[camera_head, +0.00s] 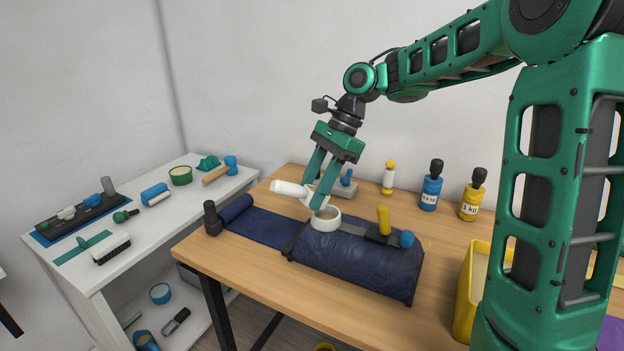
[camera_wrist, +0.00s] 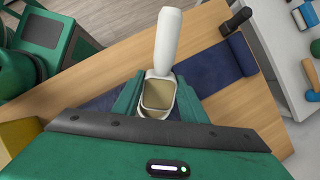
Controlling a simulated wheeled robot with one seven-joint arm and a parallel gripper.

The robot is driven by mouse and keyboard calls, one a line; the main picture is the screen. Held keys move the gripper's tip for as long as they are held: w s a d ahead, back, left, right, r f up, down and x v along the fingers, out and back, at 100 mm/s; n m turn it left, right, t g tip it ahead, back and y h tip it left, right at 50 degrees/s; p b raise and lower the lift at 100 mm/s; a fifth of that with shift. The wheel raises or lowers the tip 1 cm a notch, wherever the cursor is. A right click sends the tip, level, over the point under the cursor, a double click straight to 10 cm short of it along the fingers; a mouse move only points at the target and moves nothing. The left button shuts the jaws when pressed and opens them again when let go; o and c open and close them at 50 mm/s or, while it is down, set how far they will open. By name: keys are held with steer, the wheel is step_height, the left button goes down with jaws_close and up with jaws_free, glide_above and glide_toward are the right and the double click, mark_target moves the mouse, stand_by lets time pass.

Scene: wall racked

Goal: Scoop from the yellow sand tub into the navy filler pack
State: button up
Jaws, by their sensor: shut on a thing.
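The navy filler pack (camera_head: 350,265) lies on the wooden table, with a round white mouth (camera_head: 326,222) on its top left part. My gripper (camera_head: 317,198) is shut on a white scoop (camera_head: 288,188) just above that mouth, the handle pointing left. In the wrist view the scoop (camera_wrist: 168,42) sits between my fingers (camera_wrist: 158,100), and its squarish bowl shows tan sand inside. Part of the white mouth shows under the bowl; whether they touch I cannot tell. The yellow sand tub (camera_head: 466,290) stands at the right, partly hidden by my arm.
A yellow-handled tool (camera_head: 383,220) and a blue knob (camera_head: 407,239) are on the pack's right part. A blue bottle (camera_head: 431,188) and a yellow bottle (camera_head: 471,201) stand behind. A dark post (camera_head: 212,218) stands at the left edge. A white shelf (camera_head: 170,228) holds tools.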

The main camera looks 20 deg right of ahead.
steer(key=shift+d+f+y, duration=0.1)
steer(key=shift+f+y, duration=0.2)
steer(key=shift+f, duration=0.3)
steer(key=shift+r, duration=0.2)
steer(key=shift+s+f, duration=0.1)
steer(key=shift+f, duration=0.2)
steer(key=shift+w+d+r+y, duration=0.2)
steer(key=shift+d+y, duration=0.05)
steer(key=shift+y, duration=0.75)
steer(key=shift+r+g+y, duration=0.25)
steer(key=shift+g+y, duration=0.05)
steer(key=shift+y, duration=0.2)
